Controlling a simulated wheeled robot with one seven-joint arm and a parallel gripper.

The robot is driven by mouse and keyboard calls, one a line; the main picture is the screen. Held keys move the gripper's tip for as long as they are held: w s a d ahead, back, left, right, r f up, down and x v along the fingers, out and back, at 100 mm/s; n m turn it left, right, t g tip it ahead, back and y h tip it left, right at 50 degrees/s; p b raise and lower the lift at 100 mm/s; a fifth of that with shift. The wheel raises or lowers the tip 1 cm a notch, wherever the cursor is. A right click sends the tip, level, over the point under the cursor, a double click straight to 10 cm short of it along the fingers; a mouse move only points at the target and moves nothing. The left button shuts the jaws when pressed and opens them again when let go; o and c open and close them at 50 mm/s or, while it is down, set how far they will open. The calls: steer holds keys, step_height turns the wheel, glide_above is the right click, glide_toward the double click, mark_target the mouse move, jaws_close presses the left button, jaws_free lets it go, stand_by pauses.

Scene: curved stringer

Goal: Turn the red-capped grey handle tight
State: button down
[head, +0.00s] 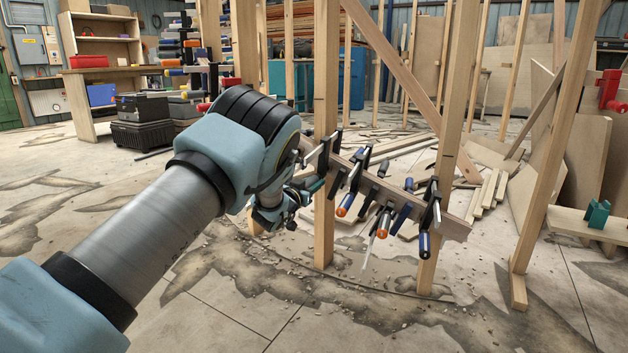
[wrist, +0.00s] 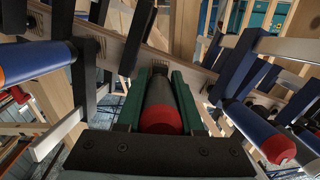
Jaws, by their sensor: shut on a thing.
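The grey handle (wrist: 160,96) with its red cap (wrist: 160,121) shows in the middle of the wrist view, its cap end towards the camera. My gripper (wrist: 159,88) has its two green fingers on either side of the handle, shut on it. The handle's far end runs up to a wooden strip (wrist: 115,45). In the head view my gripper (head: 304,190) is at the left end of the curved wooden stringer (head: 455,225). I cannot make out the grey handle there, behind my arm and gripper.
Other clamps crowd close: a blue handle with an orange end (wrist: 35,62) on the left and a blue handle with a red end (wrist: 262,138) on the right. Upright timber posts (head: 325,120) stand by the stringer. Debris litters the floor.

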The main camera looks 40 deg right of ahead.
steer(key=m+t, duration=0.1)
steer(key=m, duration=0.2)
steer(key=m+t, duration=0.1)
steer(key=m, duration=0.2)
steer(key=shift+w+a, duration=0.1)
steer(key=shift+w, duration=0.05)
steer(key=m, duration=0.2)
steer(key=m+t+b, duration=0.1)
steer(key=m, duration=0.2)
steer(key=shift+w+r, duration=0.1)
steer(key=shift+r, duration=0.1)
steer(key=shift+m+b, duration=0.3)
steer(key=shift+m, duration=0.1)
steer(key=c, duration=0.5)
jaws_free()
steer(key=shift+c, duration=0.2)
steer(key=shift+a, duration=0.15)
steer(key=p+v, duration=0.4)
steer(key=v, duration=0.6)
steer(key=shift+s+a, duration=0.2)
steer(key=shift+a, duration=0.05)
